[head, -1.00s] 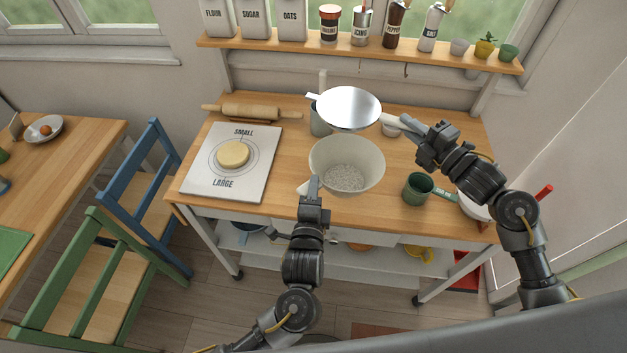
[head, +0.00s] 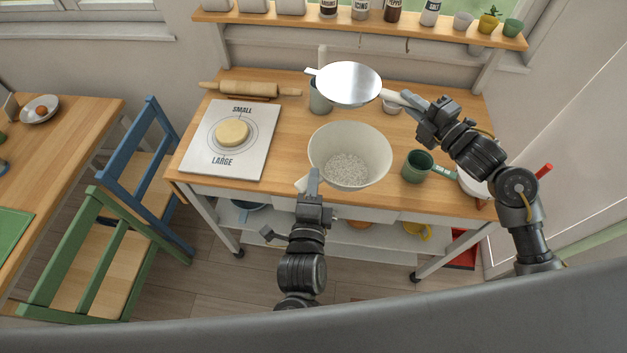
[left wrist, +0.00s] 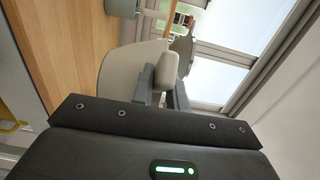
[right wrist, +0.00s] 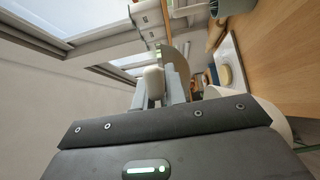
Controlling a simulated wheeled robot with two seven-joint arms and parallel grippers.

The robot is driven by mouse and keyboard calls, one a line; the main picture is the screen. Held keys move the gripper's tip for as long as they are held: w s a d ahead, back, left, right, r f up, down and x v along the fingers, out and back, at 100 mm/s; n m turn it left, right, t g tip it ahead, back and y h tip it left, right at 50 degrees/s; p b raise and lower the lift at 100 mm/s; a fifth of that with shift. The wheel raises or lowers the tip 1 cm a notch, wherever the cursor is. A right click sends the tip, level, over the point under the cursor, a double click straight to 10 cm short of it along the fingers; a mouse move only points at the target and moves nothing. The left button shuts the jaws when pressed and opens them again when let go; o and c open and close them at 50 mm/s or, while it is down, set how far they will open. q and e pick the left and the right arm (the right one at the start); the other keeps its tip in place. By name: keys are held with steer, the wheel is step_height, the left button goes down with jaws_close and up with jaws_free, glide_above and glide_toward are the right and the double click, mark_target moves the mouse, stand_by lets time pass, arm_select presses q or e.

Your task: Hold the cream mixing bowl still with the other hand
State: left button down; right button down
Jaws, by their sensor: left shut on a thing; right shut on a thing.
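The cream mixing bowl (head: 375,165) stands upright near the worktop's front edge, with pale grainy powder in its bottom. My left gripper (head: 314,178) is shut on the bowl's near left side; the left wrist view shows the jaws (left wrist: 165,85) around a cream part of the bowl (left wrist: 118,72). My right gripper (head: 418,112) is shut on the pale handle (head: 393,97) of a round silvery sieve (head: 348,84), held above the worktop behind the bowl. The right wrist view shows its jaws (right wrist: 167,85) on that handle.
At the left lie a white board (head: 195,155) with a dough disc (head: 232,132) and a rolling pin (head: 250,89). A grey-green cup (head: 320,98) stands behind the bowl, partly hidden by the sieve.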

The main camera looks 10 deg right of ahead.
mark_target(313, 153)
stand_by(0.4)
arm_select(q)
steer(key=shift+a+x, duration=0.15)
steer(key=shift+x, duration=1.25)
steer(key=shift+a+x, duration=0.15)
steer(key=shift+x, duration=1.25)
steer(key=shift+a+x, duration=0.2)
steer(key=shift+x, duration=1.2)
steer(key=shift+a+x, duration=0.2)
steer(key=shift+x, duration=2.1)
arm_select(e)
steer(key=shift+f, duration=0.2)
arm_select(q)
steer(key=shift+w+d+r, duration=0.1)
steer(key=shift+w+r, duration=0.05)
steer(key=shift+w, duration=0.5)
steer(key=shift+b, duration=0.3)
arm_select(e)
steer(key=shift+f, duration=0.1)
